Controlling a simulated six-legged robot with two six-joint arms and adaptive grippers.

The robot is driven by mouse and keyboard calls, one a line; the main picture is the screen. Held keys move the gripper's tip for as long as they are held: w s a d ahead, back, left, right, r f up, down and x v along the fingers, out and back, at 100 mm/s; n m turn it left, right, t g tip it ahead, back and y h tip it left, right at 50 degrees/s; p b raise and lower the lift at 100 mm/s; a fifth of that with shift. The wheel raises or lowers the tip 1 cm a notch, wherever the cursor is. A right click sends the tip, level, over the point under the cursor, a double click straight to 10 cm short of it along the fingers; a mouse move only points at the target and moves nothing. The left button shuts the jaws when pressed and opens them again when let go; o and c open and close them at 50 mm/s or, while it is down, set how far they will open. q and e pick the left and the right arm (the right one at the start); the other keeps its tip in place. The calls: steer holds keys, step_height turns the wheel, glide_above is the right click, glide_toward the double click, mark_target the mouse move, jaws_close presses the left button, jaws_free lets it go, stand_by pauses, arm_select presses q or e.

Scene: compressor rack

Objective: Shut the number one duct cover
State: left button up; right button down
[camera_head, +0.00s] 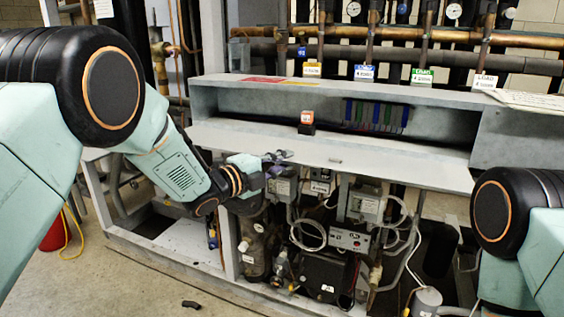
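The duct cover (395,164) is a long grey metal panel along the front of the open grey duct (215,102). It lies folded outward, nearly flat, so the inside of the duct shows. I cannot read a number on it. My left gripper (279,160) is at the left part of the cover, by its front edge. It is small and dark here, and I cannot tell if its fingers touch the cover or how far apart they are. My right arm shows at the lower right, but its gripper is out of view.
A small black and orange box (306,122) stands at the cover's rear edge. Coloured wires (376,116) sit inside the duct. Compressor parts and a control box (349,240) fill the space below. Pipes with tags (364,72) and gauges run behind.

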arm_select(q)
steer(key=shift+d, duration=0.4)
jaws_close()
steer(key=shift+a, duration=0.1)
steer(key=r+p, duration=0.1)
steer(key=p, duration=0.1)
steer(key=r+g+y+p, duration=0.1)
steer(key=r+p, duration=0.1)
steer(key=p, duration=0.1)
steer(key=r+g+p, duration=0.1)
steer(key=p, duration=0.2)
steer(key=shift+w+r+n+y, duration=0.15)
steer(key=shift+w+n+y, duration=0.15)
steer(key=shift+n, duration=0.1)
steer(key=shift+w+r+p, duration=0.35)
steer(key=shift+r+p, duration=0.3)
steer(key=shift+r, duration=0.25)
steer(key=shift+w+d+r+p, duration=0.2)
steer(key=shift+w+r+p, duration=0.15)
steer(key=shift+r, duration=0.3)
steer(key=shift+w+d+r+p, duration=0.15)
steer(key=shift+w+r+p, duration=0.15)
steer(key=shift+r, duration=0.35)
steer(key=shift+w, duration=0.1)
